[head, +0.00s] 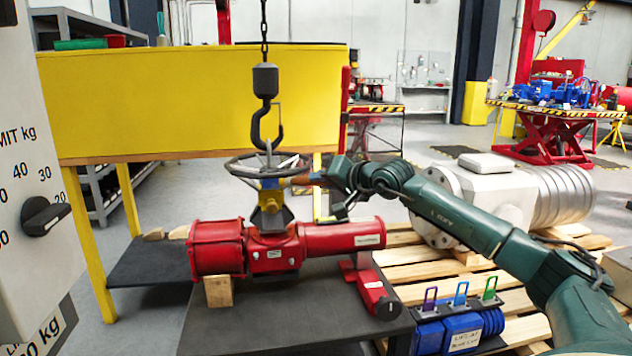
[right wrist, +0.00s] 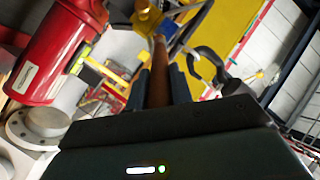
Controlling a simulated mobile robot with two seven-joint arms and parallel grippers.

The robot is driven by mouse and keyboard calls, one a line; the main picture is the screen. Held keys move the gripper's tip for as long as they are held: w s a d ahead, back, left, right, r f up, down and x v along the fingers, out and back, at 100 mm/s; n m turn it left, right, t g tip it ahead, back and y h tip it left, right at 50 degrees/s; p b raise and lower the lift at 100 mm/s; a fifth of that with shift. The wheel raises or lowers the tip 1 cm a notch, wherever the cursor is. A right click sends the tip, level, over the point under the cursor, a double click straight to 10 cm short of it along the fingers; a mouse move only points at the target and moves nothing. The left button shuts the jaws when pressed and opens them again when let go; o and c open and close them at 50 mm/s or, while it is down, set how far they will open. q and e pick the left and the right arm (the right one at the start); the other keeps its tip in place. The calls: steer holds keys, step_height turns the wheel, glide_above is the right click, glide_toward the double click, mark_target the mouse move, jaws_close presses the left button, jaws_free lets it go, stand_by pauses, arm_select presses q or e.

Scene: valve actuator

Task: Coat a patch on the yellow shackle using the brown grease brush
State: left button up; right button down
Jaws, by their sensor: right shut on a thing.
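My right gripper (head: 325,181) is shut on the brown grease brush (head: 302,181), beside the right side of the handwheel. In the right wrist view the brush's brown handle (right wrist: 159,70) stands up between the two fingers (right wrist: 160,88). Its far end reaches close to a yellow part (right wrist: 147,17); I cannot tell whether they touch. This appears to be the yellow shackle (head: 270,198), which shows below the handwheel with a blue piece above it. Its shape is partly hidden. My left gripper is not in view.
A grey handwheel (head: 243,170) stands above the red valve actuator (head: 215,249) on a dark table (head: 300,322). A dark hook (head: 256,127) hangs on a chain just above the wheel.

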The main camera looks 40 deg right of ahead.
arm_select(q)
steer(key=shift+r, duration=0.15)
arm_select(e)
steer(key=w+a, duration=0.2)
steer(key=a, duration=0.3)
steer(key=shift+w+a, duration=0.35)
steer(key=shift+w, duration=0.05)
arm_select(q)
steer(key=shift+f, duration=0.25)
arm_select(e)
steer(key=shift+r, duration=0.1)
